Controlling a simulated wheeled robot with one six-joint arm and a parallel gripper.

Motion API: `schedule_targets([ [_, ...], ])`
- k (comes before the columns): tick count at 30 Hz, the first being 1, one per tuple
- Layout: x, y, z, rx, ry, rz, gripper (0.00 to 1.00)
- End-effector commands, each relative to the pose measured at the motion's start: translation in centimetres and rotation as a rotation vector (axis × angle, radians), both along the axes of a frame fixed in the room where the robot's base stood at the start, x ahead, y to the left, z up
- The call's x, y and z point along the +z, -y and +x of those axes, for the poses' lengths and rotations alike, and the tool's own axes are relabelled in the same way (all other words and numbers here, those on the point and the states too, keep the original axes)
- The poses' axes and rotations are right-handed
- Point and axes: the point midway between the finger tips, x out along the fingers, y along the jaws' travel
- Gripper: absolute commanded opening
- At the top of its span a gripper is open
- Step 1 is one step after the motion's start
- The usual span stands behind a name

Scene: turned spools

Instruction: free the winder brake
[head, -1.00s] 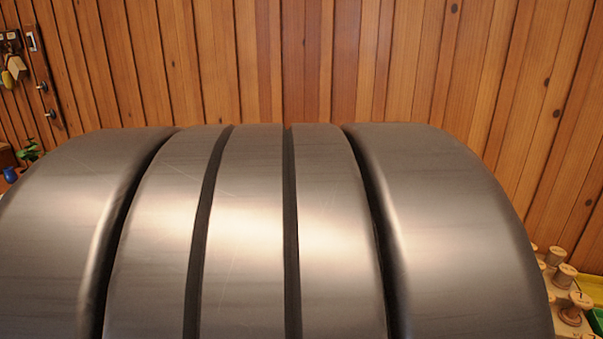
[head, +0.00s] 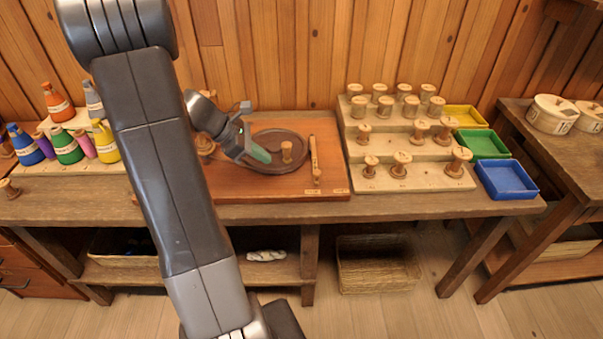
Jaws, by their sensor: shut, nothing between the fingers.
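The winder is a reddish wooden board (head: 335,190) on the bench, with a round dark turntable (head: 298,143) and a small wooden spool (head: 287,152) upright near its middle. A slim wooden bar (head: 313,155) with a small knob at its near end lies at the turntable's right; it looks like the brake. I cannot tell whether it touches the turntable's rim. My gripper (head: 259,154) is shut and empty, its green-tipped fingers over the turntable's left part, left of the spool. Another wooden piece (head: 205,146) at the board's left is partly hidden by my arm.
A stepped rack (head: 395,150) with several spools stands right of the board. Yellow (head: 465,117), green (head: 481,144) and blue (head: 506,179) trays lie beyond it. Coloured bottles (head: 67,146) stand at the left. A side table (head: 545,145) holds round lidded tins.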

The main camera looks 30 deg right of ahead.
Motion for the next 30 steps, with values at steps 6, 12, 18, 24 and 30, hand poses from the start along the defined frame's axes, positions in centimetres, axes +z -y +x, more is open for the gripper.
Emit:
schedule_targets([
  [6,-0.6,0.4,0.8,0.033,-0.032,-0.016,0.0],
  [12,-0.5,0.4,0.8,0.033,-0.032,-0.016,0.0],
  [18,-1.1,0.9,0.6,0.032,-0.033,-0.016,0.0],
  [24,-3.6,3.1,-0.1,0.029,-0.035,-0.015,0.0],
  [30,-6.8,6.0,-0.9,0.027,-0.035,-0.014,0.0],
])
